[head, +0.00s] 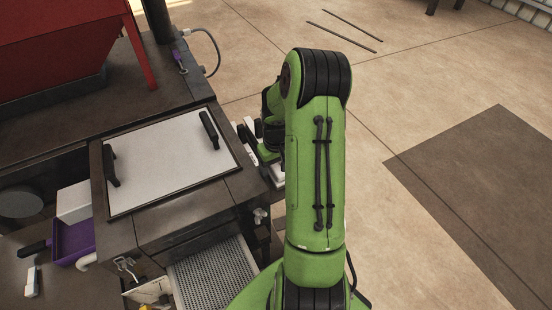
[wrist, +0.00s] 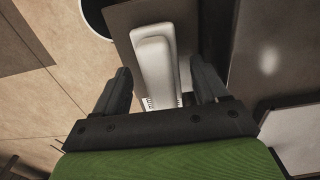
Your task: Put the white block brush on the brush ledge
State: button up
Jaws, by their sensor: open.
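The white block brush (wrist: 156,58) is in the wrist view, with a pale rounded back and a little of its bristles showing at the near end. It lies over a flat brown plate (wrist: 127,14), which looks like the brush ledge; I cannot tell whether they touch. My gripper (wrist: 160,66) is open, one finger on each side of the brush, with a visible gap at both fingers. In the head view my gripper (head: 267,150) is beside the bench's right edge, mostly hidden by my arm. Pale pieces show around it there, but I cannot tell which is the brush.
A bench carries a white plate (head: 170,163) with two black handles. A red machine part (head: 60,45) stands behind it. A purple dustpan (head: 75,240) lies at the left, near a perforated metal tray (head: 212,275). Open floor lies right.

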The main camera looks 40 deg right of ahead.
aim_at(276, 167)
notch_tip(276, 167, up, 12)
jog(key=s+a+r+n+t+h, duration=0.15)
jog(key=s+a+r, duration=0.25)
jog(key=a+r, duration=0.85)
jog(key=s+a+n+t+y, duration=0.2)
jog(key=s+a+t, duration=0.2)
jog(key=s+a, duration=0.65)
notch_tip(276, 167, down, 7)
jog(key=b, duration=0.7)
jog(key=shift+s+d+f, duration=0.15)
jog(key=shift+s, duration=0.25)
jog(key=shift+h, duration=0.25)
